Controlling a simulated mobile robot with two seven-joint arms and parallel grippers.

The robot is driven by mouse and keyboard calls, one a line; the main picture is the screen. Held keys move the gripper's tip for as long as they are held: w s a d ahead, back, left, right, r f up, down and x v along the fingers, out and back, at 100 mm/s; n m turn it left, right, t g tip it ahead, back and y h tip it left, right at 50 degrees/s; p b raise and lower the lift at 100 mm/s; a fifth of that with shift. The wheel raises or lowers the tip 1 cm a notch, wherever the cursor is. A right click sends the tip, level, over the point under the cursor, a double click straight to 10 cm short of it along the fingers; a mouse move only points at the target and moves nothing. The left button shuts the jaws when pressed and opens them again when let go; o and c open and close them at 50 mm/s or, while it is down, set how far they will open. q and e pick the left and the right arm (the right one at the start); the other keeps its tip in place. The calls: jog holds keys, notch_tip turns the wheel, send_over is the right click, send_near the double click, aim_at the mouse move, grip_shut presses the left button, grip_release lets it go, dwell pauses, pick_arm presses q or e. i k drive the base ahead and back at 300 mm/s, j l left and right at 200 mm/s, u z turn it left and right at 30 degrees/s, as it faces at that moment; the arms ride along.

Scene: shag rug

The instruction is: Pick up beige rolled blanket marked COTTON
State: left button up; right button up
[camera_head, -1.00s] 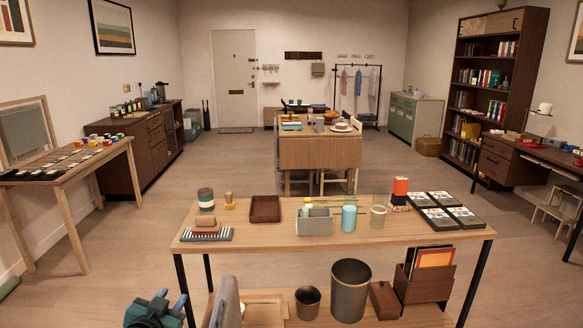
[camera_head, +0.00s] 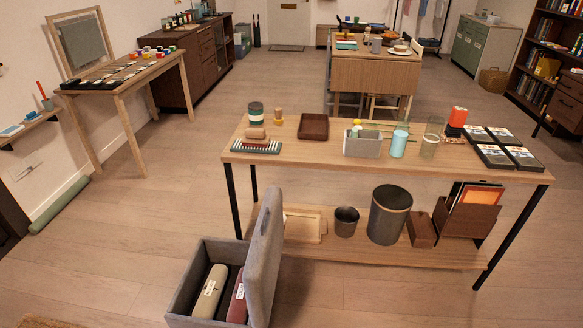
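A beige rolled blanket (camera_head: 209,291) with a small white label lies in the left part of an open grey storage box (camera_head: 182,294) on the floor. The lettering is too small to read. A dark red roll (camera_head: 238,303), also with a white label, lies beside it on the right. The box's grey lid (camera_head: 266,254) stands upright on its right side and hides part of the red roll. Neither of my grippers is in the head view.
A wooden table (camera_head: 330,155) with a lower shelf stands just behind and right of the box. The shelf holds a dark bin (camera_head: 389,216). The floor left of the box is open. A rug edge (camera_head: 40,322) shows at bottom left.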

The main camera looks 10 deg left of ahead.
aim_at(206, 307)
jog(key=u, duration=1)
